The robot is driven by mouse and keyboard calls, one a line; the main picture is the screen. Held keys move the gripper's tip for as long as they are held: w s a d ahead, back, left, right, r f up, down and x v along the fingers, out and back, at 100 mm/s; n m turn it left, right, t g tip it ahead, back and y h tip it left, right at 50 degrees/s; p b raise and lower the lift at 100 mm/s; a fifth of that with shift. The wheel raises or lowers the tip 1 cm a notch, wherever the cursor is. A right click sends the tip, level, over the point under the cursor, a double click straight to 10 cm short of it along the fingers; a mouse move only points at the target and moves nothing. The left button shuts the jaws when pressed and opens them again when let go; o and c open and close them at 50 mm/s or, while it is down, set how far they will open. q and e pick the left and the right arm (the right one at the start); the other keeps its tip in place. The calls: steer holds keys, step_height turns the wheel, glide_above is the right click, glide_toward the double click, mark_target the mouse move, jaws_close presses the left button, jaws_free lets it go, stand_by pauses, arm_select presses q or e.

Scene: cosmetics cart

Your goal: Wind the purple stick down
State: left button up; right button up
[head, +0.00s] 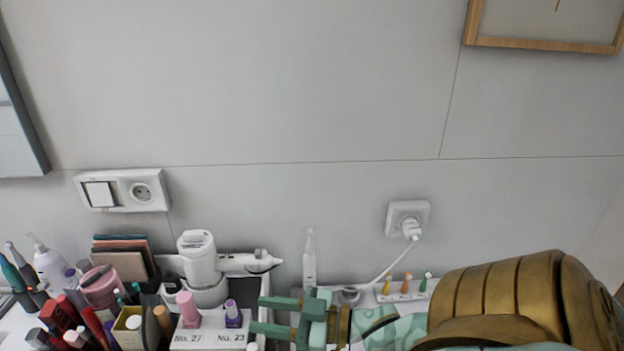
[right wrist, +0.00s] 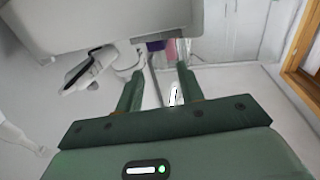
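The purple stick (head: 233,309) stands upright in a white stand (head: 206,340) over the label No. 23. A pink stick (head: 188,308) stands left of it over No. 27. My right gripper (head: 256,314) is just right of the purple stick, its two green fingers apart and pointing left towards it. In the right wrist view the fingers (right wrist: 160,72) are open with nothing held between them. A small purple patch, likely the purple stick (right wrist: 155,45), shows beyond the fingertips. How far the stick is wound out is too small to tell. My left gripper is not in view.
A white hair dryer (head: 200,262) stands behind the stand. Lipsticks, a yellow box (head: 128,326) and a pink jar (head: 99,287) crowd the left. A white electric toothbrush (head: 309,258) and several small coloured brushes (head: 405,284) stand at right. A cable runs to the wall socket (head: 408,217).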

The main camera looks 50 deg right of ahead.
steer(key=v, duration=0.7)
steer(key=shift+s+d+p, duration=0.15)
steer(key=shift+s+p, duration=0.05)
steer(key=shift+p, duration=0.2)
steer(key=shift+f, duration=0.1)
